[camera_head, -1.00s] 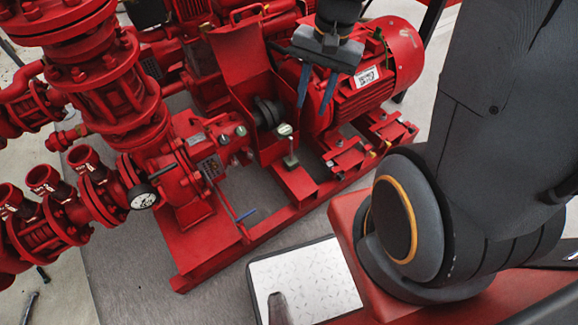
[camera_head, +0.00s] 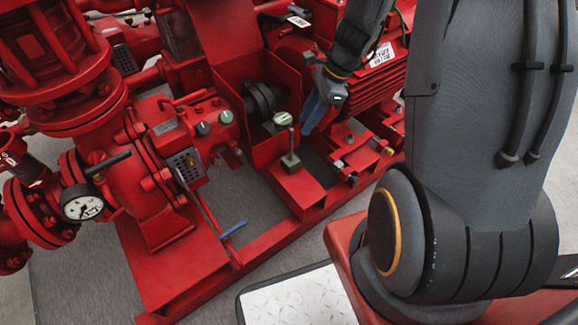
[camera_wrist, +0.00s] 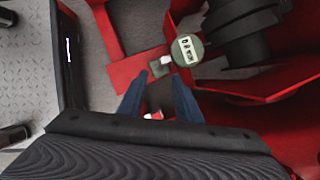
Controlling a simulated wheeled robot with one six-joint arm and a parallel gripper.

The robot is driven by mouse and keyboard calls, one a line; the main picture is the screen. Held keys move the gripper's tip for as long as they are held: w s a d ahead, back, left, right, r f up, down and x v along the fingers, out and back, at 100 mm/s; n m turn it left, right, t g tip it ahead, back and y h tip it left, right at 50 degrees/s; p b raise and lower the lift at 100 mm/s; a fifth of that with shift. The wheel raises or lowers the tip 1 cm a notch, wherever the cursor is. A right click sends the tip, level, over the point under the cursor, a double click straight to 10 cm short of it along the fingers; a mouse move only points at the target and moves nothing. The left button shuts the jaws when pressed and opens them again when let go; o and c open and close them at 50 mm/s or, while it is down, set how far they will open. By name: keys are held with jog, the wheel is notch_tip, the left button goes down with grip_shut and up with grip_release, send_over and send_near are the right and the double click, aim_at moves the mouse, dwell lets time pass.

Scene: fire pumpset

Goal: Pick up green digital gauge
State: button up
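The green digital gauge (camera_head: 283,119) has a round head with a pale face. It stands upright on a small square base (camera_head: 291,161) on the red pump frame, beside the black shaft coupling. In the wrist view the gauge (camera_wrist: 187,50) shows its numeric display, just beyond the fingertips and slightly right. My gripper (camera_head: 312,120) is right of the gauge in the head view, with blue fingers pointing down and left. In the wrist view my gripper (camera_wrist: 158,84) is open, with nothing held between its fingers. The gauge is apart from the fingers.
The black coupling (camera_head: 262,100) sits close behind the gauge, within red guard plates (camera_head: 235,62). A white dial gauge (camera_head: 82,203) is on the pump at left. A blue-handled lever (camera_head: 234,229) is in front. Red frame rails surround the gauge's base.

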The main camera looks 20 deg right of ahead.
jog(key=f, duration=0.1)
jog(key=b, duration=0.7)
send_over(290, 160)
jog(key=f, duration=1)
jog(key=shift+w+d+f, duration=0.2)
jog(key=shift+w+f, duration=0.05)
jog(key=shift+f, duration=0.15)
grip_shut()
